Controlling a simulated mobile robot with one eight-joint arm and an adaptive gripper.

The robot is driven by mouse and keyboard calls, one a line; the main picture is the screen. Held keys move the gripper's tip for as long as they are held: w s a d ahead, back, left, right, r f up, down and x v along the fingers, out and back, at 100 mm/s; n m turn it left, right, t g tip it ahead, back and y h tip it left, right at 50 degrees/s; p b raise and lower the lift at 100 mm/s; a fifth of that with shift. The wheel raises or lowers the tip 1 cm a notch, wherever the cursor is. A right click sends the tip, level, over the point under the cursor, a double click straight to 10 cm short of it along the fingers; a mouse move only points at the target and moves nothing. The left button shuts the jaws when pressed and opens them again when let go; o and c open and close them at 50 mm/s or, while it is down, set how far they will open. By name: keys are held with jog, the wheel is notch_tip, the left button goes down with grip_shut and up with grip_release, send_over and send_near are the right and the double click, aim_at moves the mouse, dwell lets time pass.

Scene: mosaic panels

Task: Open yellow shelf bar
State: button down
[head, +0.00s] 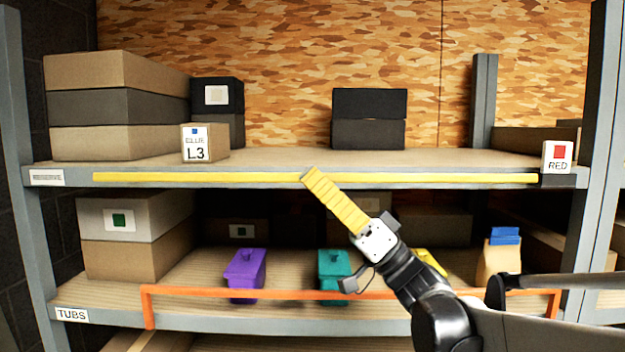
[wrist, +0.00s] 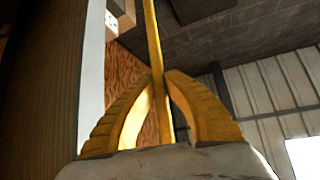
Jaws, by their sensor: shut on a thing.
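The yellow shelf bar (head: 200,178) runs along the front edge of the upper shelf, from near the left post to the red-marked box at right. My gripper (head: 308,174) reaches up from the lower right, with its yellow fingertips at the middle of the bar. In the wrist view the bar (wrist: 152,40) passes between the two ribbed fingers, and my gripper (wrist: 163,78) is shut on it. The fingers hide a short stretch of the bar in the head view.
An orange bar (head: 200,291) stands across the lower shelf, in front of a purple tub (head: 245,275) and a teal tub (head: 334,272). A small L3 box (head: 205,143) and stacked boxes (head: 118,105) sit on the upper shelf. A grey post (head: 600,130) stands at right.

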jog(key=c, duration=1.4)
grip_release()
jog(key=shift+a, duration=0.15)
jog(key=v, duration=1.2)
jog(key=shift+f, duration=0.1)
